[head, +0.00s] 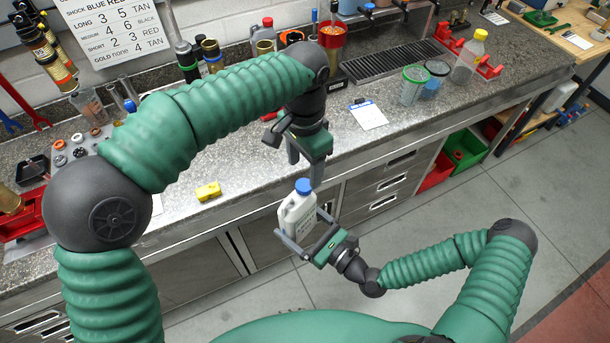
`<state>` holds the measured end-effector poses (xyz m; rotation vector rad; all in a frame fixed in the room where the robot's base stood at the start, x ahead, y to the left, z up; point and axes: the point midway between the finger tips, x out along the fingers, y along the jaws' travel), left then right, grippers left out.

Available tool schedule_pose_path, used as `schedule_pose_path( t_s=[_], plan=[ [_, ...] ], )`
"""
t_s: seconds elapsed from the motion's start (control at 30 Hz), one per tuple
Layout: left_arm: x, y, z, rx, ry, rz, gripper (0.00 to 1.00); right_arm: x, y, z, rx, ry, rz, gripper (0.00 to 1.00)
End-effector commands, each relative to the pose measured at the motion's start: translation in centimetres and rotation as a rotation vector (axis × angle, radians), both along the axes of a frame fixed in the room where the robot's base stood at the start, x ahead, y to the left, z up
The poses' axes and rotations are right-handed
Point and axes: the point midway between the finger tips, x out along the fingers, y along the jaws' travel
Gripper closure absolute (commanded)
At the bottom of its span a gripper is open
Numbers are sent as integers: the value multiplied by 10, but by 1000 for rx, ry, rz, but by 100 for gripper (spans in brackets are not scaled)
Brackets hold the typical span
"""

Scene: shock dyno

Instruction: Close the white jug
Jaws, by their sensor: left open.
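The white jug (297,214) is upright, in front of the counter's edge. Its blue cap (303,186) sits on top of its neck; whether it is fully tight I cannot tell. My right gripper (306,232) comes from the lower right and is shut on the jug, with a finger on either side of its body. My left gripper (305,168) points down from above, open and empty. Its fingers are just above the cap and appear apart from it. Part of the jug's lower body is hidden by my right gripper.
The grey speckled counter (240,165) runs behind the jug. A yellow block (208,191) lies near its front edge. A white paper card (368,115), a green-rimmed cup (413,85) and a yellow-capped bottle (468,62) stand or lie further right. The floor at right is clear.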

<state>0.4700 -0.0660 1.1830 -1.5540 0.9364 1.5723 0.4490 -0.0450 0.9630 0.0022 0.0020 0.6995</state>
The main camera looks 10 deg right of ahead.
Motion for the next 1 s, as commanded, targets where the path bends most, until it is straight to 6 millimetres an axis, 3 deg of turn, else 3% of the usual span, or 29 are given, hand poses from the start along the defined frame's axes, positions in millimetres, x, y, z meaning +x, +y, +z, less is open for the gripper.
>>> schedule_pose_path(
  t_s=[0.13, 0.33, 0.87, 1.0],
  plan=[
    [1, -2, 35, -2, -2, -1, 41, 0, 0, 1, 1, -2, 0, 100],
    [2, -1, 61, 0, 1, -1, 41, 1, 0, 1, 1, -2, 0, 100],
    [1, -1, 65, 0, 1, -1, 41, 0, 0, 1, 1, -2, 0, 100],
    [1, 7, 53, 11, -12, 27, 41, 0, 0, 1, 1, -2, 0, 100]
  ],
)
